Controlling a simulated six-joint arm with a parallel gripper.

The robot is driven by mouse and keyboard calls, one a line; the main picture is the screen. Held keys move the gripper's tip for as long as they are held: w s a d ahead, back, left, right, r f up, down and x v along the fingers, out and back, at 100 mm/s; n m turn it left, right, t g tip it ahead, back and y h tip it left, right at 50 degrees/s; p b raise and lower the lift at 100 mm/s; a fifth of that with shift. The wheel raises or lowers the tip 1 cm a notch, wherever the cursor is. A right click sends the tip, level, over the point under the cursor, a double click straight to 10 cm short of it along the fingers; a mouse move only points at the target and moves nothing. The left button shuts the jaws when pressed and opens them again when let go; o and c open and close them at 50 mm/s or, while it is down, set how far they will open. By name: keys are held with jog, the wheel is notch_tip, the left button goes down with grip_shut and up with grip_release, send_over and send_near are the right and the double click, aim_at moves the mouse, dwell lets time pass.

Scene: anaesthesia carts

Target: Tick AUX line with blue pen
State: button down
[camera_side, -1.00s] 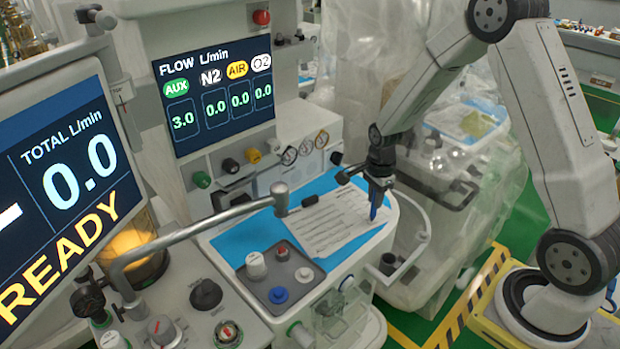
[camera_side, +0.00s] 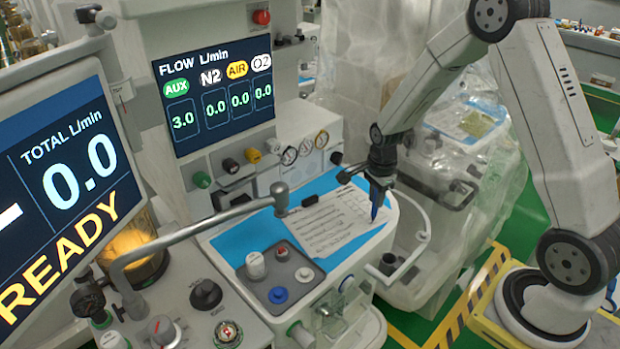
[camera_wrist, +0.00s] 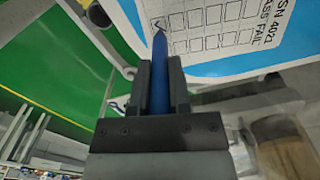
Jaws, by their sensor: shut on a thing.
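My gripper (camera_side: 377,184) is shut on the blue pen (camera_side: 378,203), which points down over the right edge of the white printed sheet (camera_side: 318,236). In the wrist view the pen (camera_wrist: 160,75) stands between the two dark jaws (camera_wrist: 160,85). Its tip is at a corner box of the sheet's grid of checkboxes (camera_wrist: 195,20). A small dark blue tick-like mark (camera_wrist: 158,23) shows in that box, by the tip. Whether the tip touches the paper is hard to tell. The line names are too small to read.
The sheet lies on a blue mat (camera_side: 245,243) on the cart top. A grey panel with knobs (camera_side: 275,272) is at the front. The flow screen (camera_side: 213,95) reads AUX 3.0. A metal rail (camera_side: 424,235) curves at the right.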

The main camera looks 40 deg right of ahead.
jog(key=shift+r, duration=0.2)
jog(key=shift+r, duration=3.35)
jog(key=shift+s+f, duration=0.1)
